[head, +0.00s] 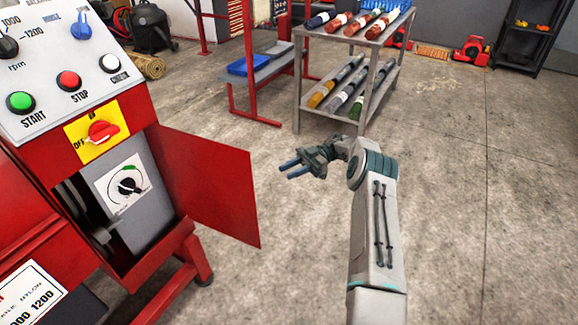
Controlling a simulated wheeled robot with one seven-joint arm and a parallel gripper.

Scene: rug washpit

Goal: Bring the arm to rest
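My arm reaches up from the bottom right in the head view and bends left at its end. My gripper (290,169) hangs above the bare concrete floor, right of the open red cabinet door (208,190). Its two blue-tipped fingers point left and stand apart, with nothing between them. The gripper touches nothing that I can see.
A red machine with a grey control panel (72,62) stands at the left, its door swung out toward my arm. Behind are a grey shelf rack (345,35) with rolled rugs and a red-legged bench (262,70). The floor at right is clear.

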